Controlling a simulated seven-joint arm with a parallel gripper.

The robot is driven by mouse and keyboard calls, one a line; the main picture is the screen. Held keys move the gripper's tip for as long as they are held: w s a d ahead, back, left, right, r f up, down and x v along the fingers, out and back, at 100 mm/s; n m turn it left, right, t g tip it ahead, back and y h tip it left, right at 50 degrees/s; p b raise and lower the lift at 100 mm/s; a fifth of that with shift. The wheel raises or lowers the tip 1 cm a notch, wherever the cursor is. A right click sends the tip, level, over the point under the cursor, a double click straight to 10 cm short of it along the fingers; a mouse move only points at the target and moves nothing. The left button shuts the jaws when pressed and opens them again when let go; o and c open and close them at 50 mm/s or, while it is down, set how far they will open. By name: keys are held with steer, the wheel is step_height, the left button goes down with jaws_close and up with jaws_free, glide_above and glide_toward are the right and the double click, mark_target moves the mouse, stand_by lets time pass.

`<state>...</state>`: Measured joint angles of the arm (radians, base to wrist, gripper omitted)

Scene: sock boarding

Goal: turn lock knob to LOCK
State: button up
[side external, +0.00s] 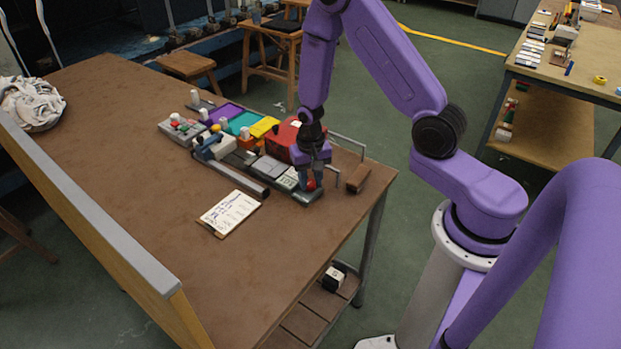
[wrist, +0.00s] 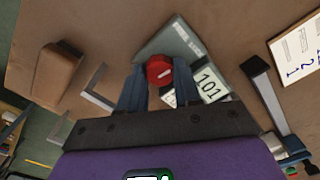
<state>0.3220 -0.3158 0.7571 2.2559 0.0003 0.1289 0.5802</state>
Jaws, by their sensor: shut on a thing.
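The lock knob (wrist: 159,69) is a round red knob with a pale line across its face. It sits on a grey-green panel (wrist: 178,42) at the front right end of the row of equipment. My gripper (wrist: 150,88) reaches down over it, with its two blue-grey fingers on either side of the knob and shut on it. In the side external view, a bit of the red knob (side external: 311,185) shows below my gripper (side external: 311,183). A label reading 101 (wrist: 208,84) lies beside the knob. Lettering for the knob's positions is too small or hidden to read.
A clipboard with paper (side external: 229,212) lies in front of the equipment. A brown block (side external: 357,179) and a metal rail (side external: 348,143) stand near the table's right edge. Coloured bins, including a teal one (side external: 241,123), line the back. The table's front left is clear.

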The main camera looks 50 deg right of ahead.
stand_by(0.3)
steer(key=o, duration=1)
steer(key=shift+o, duration=0.2)
steer(key=shift+w, duration=0.1)
